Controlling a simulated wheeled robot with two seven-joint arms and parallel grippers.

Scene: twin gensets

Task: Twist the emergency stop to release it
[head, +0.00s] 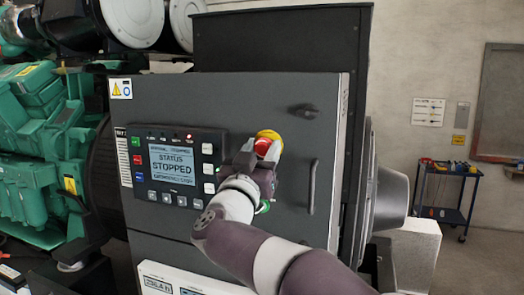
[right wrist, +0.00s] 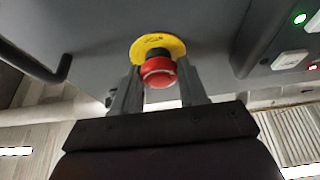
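The emergency stop (head: 264,146) is a red button on a yellow round plate, on the upper right of the dark grey control panel (head: 270,100). In the right wrist view the red button (right wrist: 158,72) sits between the two fingers of my right gripper (right wrist: 158,90). My left gripper is not in view.
A display unit (head: 172,160) reading "STATUS STOPPED" is left of my right gripper. A door handle (head: 312,187) and a small latch (head: 304,110) are on the panel to the right. A green engine (head: 30,150) stands at left, a blue tool cart (head: 445,195) at far right.

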